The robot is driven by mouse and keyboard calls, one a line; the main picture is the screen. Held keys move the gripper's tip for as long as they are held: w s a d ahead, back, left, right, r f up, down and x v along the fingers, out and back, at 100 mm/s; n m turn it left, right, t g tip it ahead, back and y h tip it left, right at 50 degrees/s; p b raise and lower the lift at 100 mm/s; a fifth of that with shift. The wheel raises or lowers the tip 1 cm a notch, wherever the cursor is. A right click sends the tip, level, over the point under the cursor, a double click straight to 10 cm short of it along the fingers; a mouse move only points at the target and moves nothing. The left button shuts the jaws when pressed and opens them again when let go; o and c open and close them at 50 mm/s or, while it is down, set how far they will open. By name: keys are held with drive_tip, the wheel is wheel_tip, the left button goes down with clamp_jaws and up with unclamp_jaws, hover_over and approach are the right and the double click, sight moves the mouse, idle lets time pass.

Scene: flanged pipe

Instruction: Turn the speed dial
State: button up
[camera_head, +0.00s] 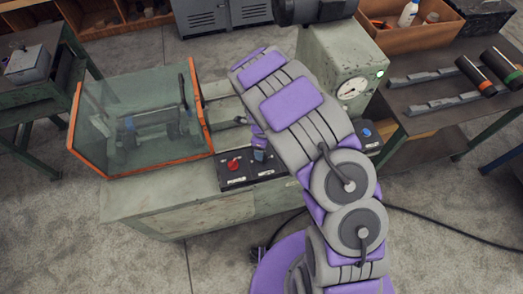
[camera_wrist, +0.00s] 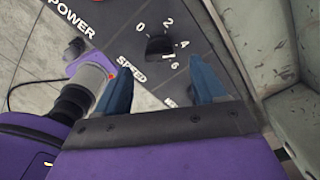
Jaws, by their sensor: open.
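The speed dial (camera_wrist: 160,47) is a black knob in the wrist view, on a dark control panel (camera_wrist: 118,22) marked 0, 2, 4 and 6, with "SPEED" printed below it. My gripper (camera_wrist: 160,66) has two blue fingers, apart, one on each side of the dial's lower part in the picture. Nothing is held between them; I cannot tell whether either touches the dial. In the head view, my gripper (camera_head: 260,155) is over the panel on the machine's front, beside a red knob (camera_head: 234,164). The dial is hidden there by my gripper and arm.
A clear guard with an orange frame (camera_head: 142,169) stands left of my gripper on the green machine (camera_head: 155,205). A gauge housing (camera_head: 335,65) rises behind my arm. A blue knob (camera_head: 366,132) is at right. A bench (camera_head: 440,115) with metal bars and cylinders stands farther right.

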wheel_tip(320, 180, up, 12)
drive_tip(key=shift+a+p, duration=0.15)
drive_tip(key=shift+p, duration=0.15)
drive_tip(key=shift+r, duration=0.1)
idle(0.3)
drive_tip(key=s+d+r+n+b, duration=0.3)
drive_tip(key=s+d+r+n, duration=0.5)
drive_tip(key=s+d+r, duration=0.25)
drive_tip(key=s+d+r+n+g+b, duration=0.1)
drive_tip(key=s+d+r+n, duration=0.1)
drive_tip(key=s+n, duration=0.4)
drive_tip(key=s+d+r+n+b, duration=0.1)
drive_tip(key=s+n, duration=0.5)
drive_tip(key=s, duration=1)
drive_tip(key=shift+s+d+r+n+g+b, duration=0.2)
drive_tip(key=shift+d+r+n+g+b, duration=0.2)
drive_tip(key=shift+d+b, duration=0.3)
drive_tip(key=shift+a, duration=0.1)
